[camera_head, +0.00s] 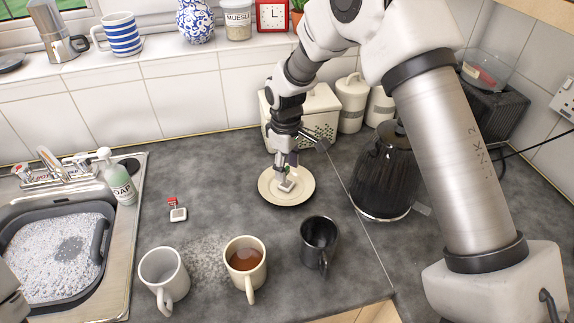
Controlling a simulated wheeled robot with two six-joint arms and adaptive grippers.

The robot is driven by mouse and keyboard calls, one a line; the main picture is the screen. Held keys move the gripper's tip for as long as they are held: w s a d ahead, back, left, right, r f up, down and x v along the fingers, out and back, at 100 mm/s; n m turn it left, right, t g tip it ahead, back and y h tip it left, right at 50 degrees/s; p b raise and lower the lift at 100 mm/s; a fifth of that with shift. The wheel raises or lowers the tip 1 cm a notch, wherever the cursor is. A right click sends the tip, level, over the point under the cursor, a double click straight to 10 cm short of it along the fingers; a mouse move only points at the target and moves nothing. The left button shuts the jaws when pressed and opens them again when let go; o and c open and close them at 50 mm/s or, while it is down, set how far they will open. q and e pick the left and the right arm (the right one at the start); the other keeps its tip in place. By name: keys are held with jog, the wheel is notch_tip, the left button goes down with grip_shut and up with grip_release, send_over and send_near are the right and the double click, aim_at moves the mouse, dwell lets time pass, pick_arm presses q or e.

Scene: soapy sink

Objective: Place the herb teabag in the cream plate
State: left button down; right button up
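The cream plate (266,196) lies on the dark counter, right of the middle. My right gripper (288,168) points down over it from the upper right and appears shut on the herb teabag. The herb teabag (286,186) is a small pale bag with a green tag at the fingertips. It is over the middle of the plate; I cannot tell whether it touches the plate. The fingers partly hide the tag. Only a bit of my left arm shows at the lower left edge; its fingers do not show.
Another teabag with a red tag (177,211) lies left of the plate. A white mug (163,272), a cream mug of tea (245,262) and a black mug (319,240) stand in front. A black kettle (384,178) is close right, the sink (60,250) left.

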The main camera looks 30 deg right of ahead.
aim_at(287, 169)
jog(key=shift+w, duration=0.1)
dwell(0.4)
notch_tip(287, 169, up, 7)
jog(key=p, duration=0.7)
jog(key=shift+r, duration=0.2)
jog(key=shift+f, duration=0.25)
